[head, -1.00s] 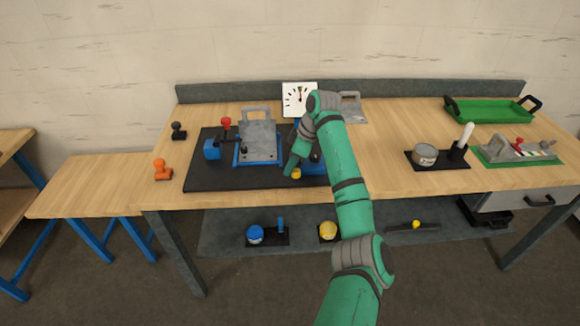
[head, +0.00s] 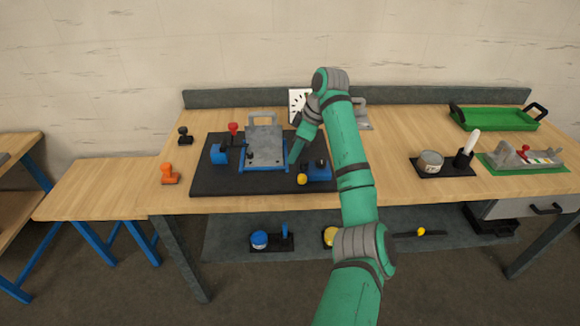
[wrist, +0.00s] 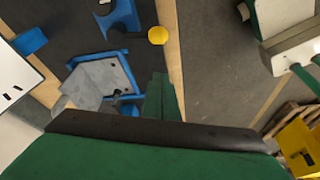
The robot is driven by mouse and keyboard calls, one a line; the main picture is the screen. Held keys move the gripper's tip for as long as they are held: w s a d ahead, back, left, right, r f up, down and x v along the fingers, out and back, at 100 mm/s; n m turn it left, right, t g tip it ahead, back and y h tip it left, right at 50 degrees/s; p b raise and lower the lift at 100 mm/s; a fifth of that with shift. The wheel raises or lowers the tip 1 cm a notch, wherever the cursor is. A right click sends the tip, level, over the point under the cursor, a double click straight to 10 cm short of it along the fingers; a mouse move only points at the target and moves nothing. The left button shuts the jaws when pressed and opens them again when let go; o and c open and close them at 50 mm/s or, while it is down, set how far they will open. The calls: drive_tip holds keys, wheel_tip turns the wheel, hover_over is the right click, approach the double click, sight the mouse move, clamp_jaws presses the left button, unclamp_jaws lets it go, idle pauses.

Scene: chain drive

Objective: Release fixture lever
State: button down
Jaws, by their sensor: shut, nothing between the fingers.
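A grey plate (head: 265,141) with a handle sits in a blue fixture frame (head: 264,171) on the black board. A red-knobbed lever (head: 233,128) stands at its left. A yellow knob (head: 302,179) sits at the front of a blue block (head: 319,171), right of the frame; the knob also shows in the wrist view (wrist: 158,35). Which of these is the fixture lever I cannot tell. My gripper (head: 293,160) is shut and empty by the frame's right edge, behind and left of the yellow knob, apart from it. Its green fingers (wrist: 160,95) show in the wrist view.
Another blue block (head: 219,155) stands left of the frame. A black stamp-like piece (head: 184,135) and an orange one (head: 169,174) stand on the bench at left. A white dial (head: 297,103) is partly hidden behind my arm. Bench space right of my arm is clear up to the tin (head: 429,162).

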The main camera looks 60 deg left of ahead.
drive_tip(key=shift+w+r, duration=0.1)
drive_tip(key=shift+r, duration=1.2)
